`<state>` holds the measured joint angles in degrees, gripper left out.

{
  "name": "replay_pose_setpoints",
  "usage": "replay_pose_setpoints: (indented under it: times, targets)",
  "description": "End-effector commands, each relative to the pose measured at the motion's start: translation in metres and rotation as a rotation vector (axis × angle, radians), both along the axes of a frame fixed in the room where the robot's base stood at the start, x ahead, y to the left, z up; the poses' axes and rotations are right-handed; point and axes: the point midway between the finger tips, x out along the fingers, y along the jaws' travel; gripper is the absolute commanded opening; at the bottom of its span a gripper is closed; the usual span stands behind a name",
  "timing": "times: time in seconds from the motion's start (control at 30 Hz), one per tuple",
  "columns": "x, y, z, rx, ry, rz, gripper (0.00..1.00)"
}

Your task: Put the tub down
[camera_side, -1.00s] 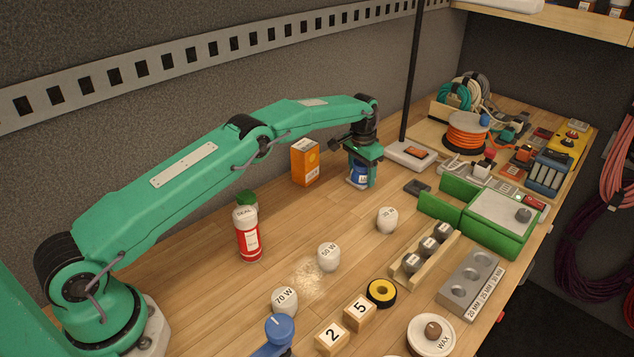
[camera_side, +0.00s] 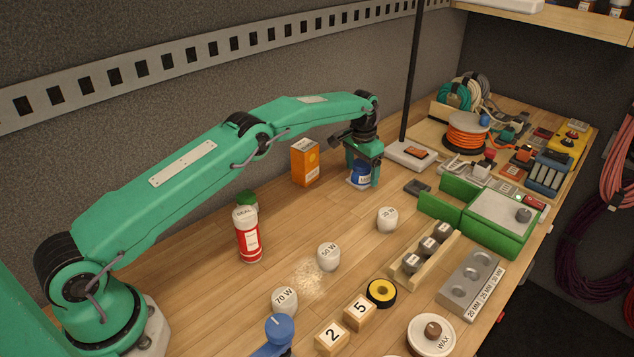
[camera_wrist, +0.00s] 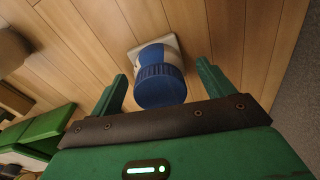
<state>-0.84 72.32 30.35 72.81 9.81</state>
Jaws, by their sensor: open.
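The tub is a small container with a blue lid (camera_side: 361,174). In the side view it stands upright on the wooden bench, on a pale square base or pad. It also shows in the wrist view (camera_wrist: 160,82), with its ribbed blue lid towards the camera and the pale square beneath it. My gripper (camera_side: 362,182) is above and around the tub. In the wrist view my gripper (camera_wrist: 160,88) is open, one finger on each side of the lid, with gaps visible between the fingers and the lid. The tub's label is partly hidden by a finger.
An orange box (camera_side: 305,163) stands left of the tub. A lamp or stand base (camera_side: 411,155) with a black pole is to the right, with a small dark block (camera_side: 417,187) in front. A green box (camera_side: 490,220) lies further right.

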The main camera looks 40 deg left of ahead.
Motion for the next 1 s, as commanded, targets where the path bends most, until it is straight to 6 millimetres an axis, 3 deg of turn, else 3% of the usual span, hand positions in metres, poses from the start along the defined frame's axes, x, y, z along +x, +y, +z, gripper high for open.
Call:
replay_pose_setpoints:
  times: [0.6, 0.8, 1.0]
  targets:
    - [-0.006, 0.001, 0.09, 0.0, -0.002, 0.0, 0.81]
    - [-0.008, 0.001, 0.107, 0.0, -0.002, 0.0, 0.81]
    - [-0.009, 0.001, 0.112, 0.0, 0.0, 0.0, 0.81]
